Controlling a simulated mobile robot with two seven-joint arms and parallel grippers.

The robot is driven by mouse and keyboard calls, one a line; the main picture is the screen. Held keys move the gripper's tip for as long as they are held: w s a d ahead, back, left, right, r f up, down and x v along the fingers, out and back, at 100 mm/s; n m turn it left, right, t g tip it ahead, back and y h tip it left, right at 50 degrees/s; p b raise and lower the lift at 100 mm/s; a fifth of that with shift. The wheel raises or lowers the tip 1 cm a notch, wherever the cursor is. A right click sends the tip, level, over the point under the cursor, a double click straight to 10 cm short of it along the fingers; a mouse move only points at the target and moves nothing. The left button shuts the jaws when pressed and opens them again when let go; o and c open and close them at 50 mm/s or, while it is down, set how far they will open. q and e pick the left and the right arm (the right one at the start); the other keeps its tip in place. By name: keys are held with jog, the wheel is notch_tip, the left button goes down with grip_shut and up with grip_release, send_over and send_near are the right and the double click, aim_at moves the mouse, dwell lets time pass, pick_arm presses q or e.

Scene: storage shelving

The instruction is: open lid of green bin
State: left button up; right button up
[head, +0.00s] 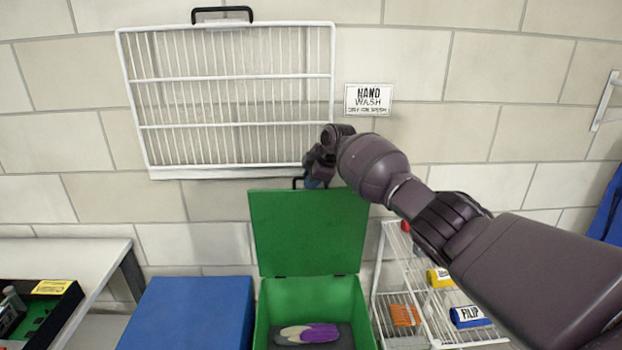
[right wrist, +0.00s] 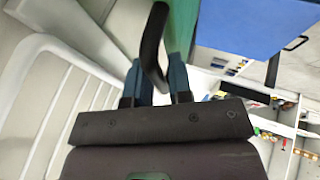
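The green bin (head: 262,312) stands low in the middle of the head view. Its green lid (head: 308,232) is raised to near upright at the back, and the bin's inside shows. The lid has a black handle (head: 297,182) on its top edge; the handle also shows in the right wrist view (right wrist: 152,45). My right gripper (head: 315,180) is at this handle. In the right wrist view its two blue fingers (right wrist: 157,85) stand apart with part of the handle between them; firm contact on both sides is not visible. My left gripper is not in view.
A purple and cream item (head: 308,333) lies in the bin. A blue box (head: 190,312) stands left of it. A white wire rack (head: 383,285) with small goods is on the right. A white wire grille (head: 230,100) hangs on the wall behind, close to my right gripper.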

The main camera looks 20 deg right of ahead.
jog(key=shift+o, duration=1.3)
jog(key=shift+r, duration=0.15)
jog(key=shift+s+d+r, duration=0.1)
jog(key=shift+d+r, duration=0.05)
jog(key=shift+r, duration=0.2)
pick_arm(q)
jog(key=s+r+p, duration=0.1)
jog(key=p, duration=0.2)
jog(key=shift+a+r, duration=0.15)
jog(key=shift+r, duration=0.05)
pick_arm(e)
jog(key=v, duration=0.9)
jog(key=shift+s+r, duration=0.25)
jog(key=shift+s, duration=0.05)
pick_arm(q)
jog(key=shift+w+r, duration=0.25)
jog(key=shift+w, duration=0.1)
pick_arm(e)
jog(key=shift+d, duration=0.15)
